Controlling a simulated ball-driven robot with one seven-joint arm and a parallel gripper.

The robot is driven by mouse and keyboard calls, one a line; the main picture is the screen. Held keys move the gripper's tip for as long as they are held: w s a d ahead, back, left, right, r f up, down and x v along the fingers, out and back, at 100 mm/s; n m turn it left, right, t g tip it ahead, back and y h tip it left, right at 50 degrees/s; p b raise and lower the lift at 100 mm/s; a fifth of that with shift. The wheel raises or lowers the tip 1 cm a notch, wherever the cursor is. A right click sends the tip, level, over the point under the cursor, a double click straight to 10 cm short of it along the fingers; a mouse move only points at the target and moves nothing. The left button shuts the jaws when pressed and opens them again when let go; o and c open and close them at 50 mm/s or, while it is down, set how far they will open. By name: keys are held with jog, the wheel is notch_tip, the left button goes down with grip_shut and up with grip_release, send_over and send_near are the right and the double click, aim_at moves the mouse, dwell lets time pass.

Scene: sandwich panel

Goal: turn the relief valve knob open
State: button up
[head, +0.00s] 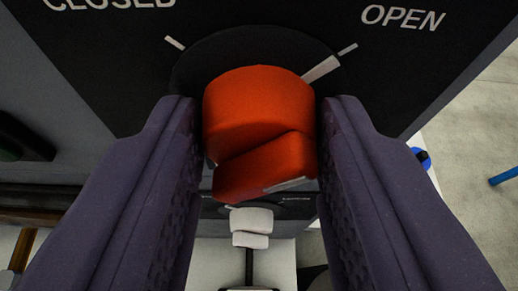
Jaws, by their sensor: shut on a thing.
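The relief valve knob (258,105) is orange-red, with a raised grip bar on its front. It sits on a round black dial (190,75) on a dark panel. The panel reads CLOSED at the upper left and OPEN (403,18) at the upper right. A white pointer mark (321,69) beside the knob points up and right, close to the tick (347,49) on the OPEN side. My gripper (260,140) is shut on the knob, with one dark purple finger on each side of it. The fingers hide parts of the panel at both sides.
Below the knob is a smaller white knob (251,220) with a dark stem. A blue round item (421,157) and pale floor (470,140) lie at the right.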

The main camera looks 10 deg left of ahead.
jog(key=shift+m, duration=0.3)
dwell(0.4)
jog(key=o, duration=1)
jog(key=shift+o, duration=0.2)
jog(key=shift+d+p, duration=0.1)
jog(key=shift+p, duration=0.2)
jog(key=p+v, duration=0.1)
jog(key=v, duration=0.6)
jog(key=shift+s, duration=0.35)
jog(key=shift+d+r, duration=0.1)
jog(key=shift+d, duration=0.05)
